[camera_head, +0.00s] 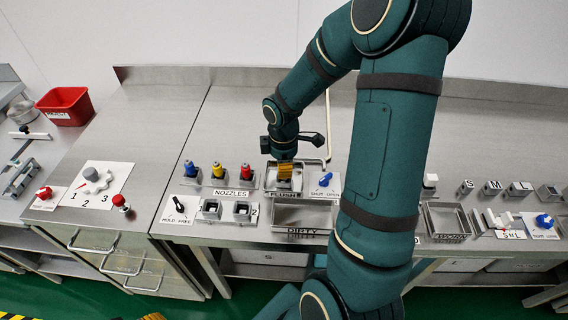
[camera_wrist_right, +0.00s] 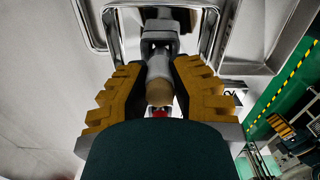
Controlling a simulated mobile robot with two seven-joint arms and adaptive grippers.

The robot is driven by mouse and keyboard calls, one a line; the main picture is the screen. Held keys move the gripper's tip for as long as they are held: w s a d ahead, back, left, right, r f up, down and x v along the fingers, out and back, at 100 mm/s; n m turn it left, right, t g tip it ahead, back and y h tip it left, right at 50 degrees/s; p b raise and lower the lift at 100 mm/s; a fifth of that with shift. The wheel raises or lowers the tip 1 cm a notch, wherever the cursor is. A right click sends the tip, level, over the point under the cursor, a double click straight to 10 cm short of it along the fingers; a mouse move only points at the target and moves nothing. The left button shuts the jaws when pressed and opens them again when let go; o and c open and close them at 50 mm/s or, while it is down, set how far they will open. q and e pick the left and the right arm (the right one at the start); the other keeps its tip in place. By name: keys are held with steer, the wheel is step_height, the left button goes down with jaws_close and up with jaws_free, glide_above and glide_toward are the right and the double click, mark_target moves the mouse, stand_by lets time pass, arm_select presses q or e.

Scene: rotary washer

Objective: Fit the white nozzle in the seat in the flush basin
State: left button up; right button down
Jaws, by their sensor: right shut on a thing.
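My right gripper (camera_head: 284,172) is down over the flush basin (camera_head: 268,182) in the head view. In the right wrist view, its yellow ridged fingers (camera_wrist_right: 160,98) are closed on both sides of the white nozzle (camera_wrist_right: 159,66), which has a tan end toward the camera. The nozzle's far end lines up with a dark square block (camera_wrist_right: 158,28) in the basin, apparently the seat. I cannot tell whether it is inside the block or just above it. The head view hides the nozzle behind the gripper. A yellow fingertip of my left gripper (camera_head: 152,317) barely shows at the bottom edge.
Blue (camera_head: 191,170), yellow (camera_head: 217,170) and red (camera_head: 246,172) nozzles stand left of the basin. A blue shut-open knob (camera_head: 325,179) sits close on its right. The dirty tray (camera_head: 300,215) lies in front. The back counter is clear.

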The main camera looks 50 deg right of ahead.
steer(key=shift+f+b, duration=0.5)
steer(key=shift+f, duration=0.3)
stand_by(0.5)
steer(key=c, duration=0.9)
jaws_free()
steer(key=shift+r, duration=0.15)
step_height(320, 180, up, 12)
steer(key=shift+a+f, duration=0.1)
